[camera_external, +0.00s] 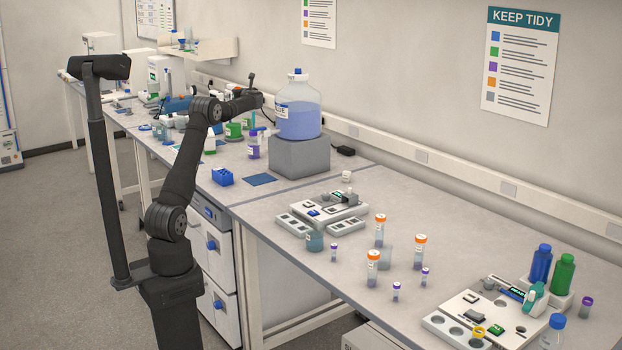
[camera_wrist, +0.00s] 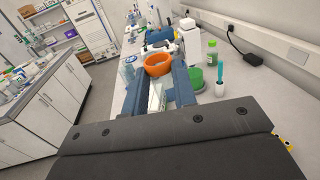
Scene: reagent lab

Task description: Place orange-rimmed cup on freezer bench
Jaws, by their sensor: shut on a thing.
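In the wrist view, my gripper (camera_wrist: 157,85) has its two blue-grey fingers on either side of a cup with a wide orange rim (camera_wrist: 158,60). The fingers are shut on the cup, and a pale piece shows between them below the rim. In the external view, my gripper (camera_external: 255,102) is above the far bench, left of the large blue-liquid bottle; the cup cannot be made out there. A long grey bench (camera_external: 300,194) runs along the wall, with a white cabinet (camera_external: 219,261) under it. No label shows which section is the freezer bench.
The large bottle (camera_external: 298,112) stands on a grey block (camera_external: 299,156) close to my gripper. A purple-liquid bottle (camera_external: 254,146), a blue rack (camera_external: 223,176) and a dark blue mat (camera_external: 260,179) are nearby. Several orange-capped tubes stand on the near bench. Clear surface lies around the mat.

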